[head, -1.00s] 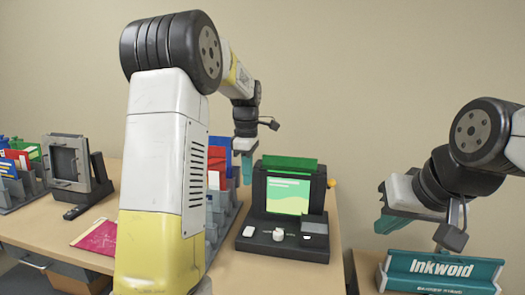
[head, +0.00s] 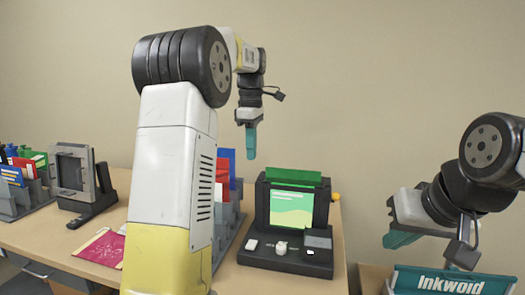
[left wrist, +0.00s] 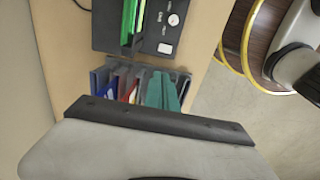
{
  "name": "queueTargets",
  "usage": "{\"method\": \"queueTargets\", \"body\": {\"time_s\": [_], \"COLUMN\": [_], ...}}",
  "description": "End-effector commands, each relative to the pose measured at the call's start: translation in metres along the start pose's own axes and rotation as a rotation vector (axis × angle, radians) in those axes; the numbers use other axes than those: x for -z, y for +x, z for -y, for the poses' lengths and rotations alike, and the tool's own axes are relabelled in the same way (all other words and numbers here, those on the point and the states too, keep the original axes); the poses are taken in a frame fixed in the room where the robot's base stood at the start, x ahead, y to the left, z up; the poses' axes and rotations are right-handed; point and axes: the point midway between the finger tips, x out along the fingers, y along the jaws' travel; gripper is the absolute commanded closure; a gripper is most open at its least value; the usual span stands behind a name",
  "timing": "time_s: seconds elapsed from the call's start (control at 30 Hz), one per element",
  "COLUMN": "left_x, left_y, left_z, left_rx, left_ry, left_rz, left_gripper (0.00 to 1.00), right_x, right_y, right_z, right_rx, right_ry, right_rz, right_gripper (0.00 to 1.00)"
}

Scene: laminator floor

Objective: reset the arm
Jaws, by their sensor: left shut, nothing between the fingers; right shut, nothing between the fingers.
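My left gripper (head: 251,141) has teal fingers that point down. It hangs in the air above the rack and to the left of the laminator, shut and empty. In the left wrist view its teal fingers (left wrist: 162,92) show above the rack of folders. My right gripper (head: 400,238) is at the right, its teal fingers pointing down and left above the Inkwoid box. It is shut with nothing in it. My left arm covers the middle of the table in the head view.
A black laminator (head: 290,262) with a green sheet stands on the table. A grey rack (left wrist: 183,82) holds folders. A grey frame device (head: 72,170), another rack (head: 12,208) and a magenta sheet (head: 104,248) are at the left. The Inkwoid box (head: 450,281) is at lower right.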

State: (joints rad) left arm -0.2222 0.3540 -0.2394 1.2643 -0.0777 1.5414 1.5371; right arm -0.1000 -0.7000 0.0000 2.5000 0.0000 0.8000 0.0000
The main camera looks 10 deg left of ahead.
Motion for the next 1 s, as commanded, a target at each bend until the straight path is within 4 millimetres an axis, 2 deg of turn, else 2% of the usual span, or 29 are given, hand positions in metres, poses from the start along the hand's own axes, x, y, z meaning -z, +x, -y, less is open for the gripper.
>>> {"method": "queueTargets", "body": {"time_s": [0.17, 0.27, 0.4, 0.57, 0.8, 0.9, 1.0], "left_x": [0.001, 0.001, -0.002, -0.014, -0.037, -0.045, -0.049], "left_y": [-0.002, -0.008, -0.015, -0.012, 0.020, 0.037, 0.050], "left_z": [0.006, 0.023, 0.068, 0.127, 0.213, 0.238, 0.255], "left_rx": [-0.011, -0.049, -0.155, -0.301, -0.491, -0.537, -0.564], "left_ry": [0.029, 0.129, 0.388, 0.730, 1.211, 1.363, 1.466], "left_rz": [0.008, 0.030, 0.057, 0.035, -0.117, -0.195, -0.258], "left_gripper": [1.00, 1.00, 1.00, 1.00, 1.00, 1.00, 1.00], "right_x": [0.000, 0.000, 0.000, 0.000, 0.000, 0.000, 0.000], "right_y": [0.000, 0.000, 0.000, 0.000, 0.000, 0.000, 0.000], "right_z": [0.000, 0.000, 0.000, 0.000, 0.000, 0.000, 0.000], "right_rx": [0.000, 0.000, 0.000, 0.000, 0.000, 0.000, 0.000], "right_ry": [0.000, 0.000, 0.000, 0.000, 0.000, 0.000, 0.000], "right_rz": [0.000, 0.000, 0.000, 0.000, 0.000, 0.000, 0.000], "right_gripper": [1.00, 1.00, 1.00, 1.00, 1.00, 1.00, 1.00]}}
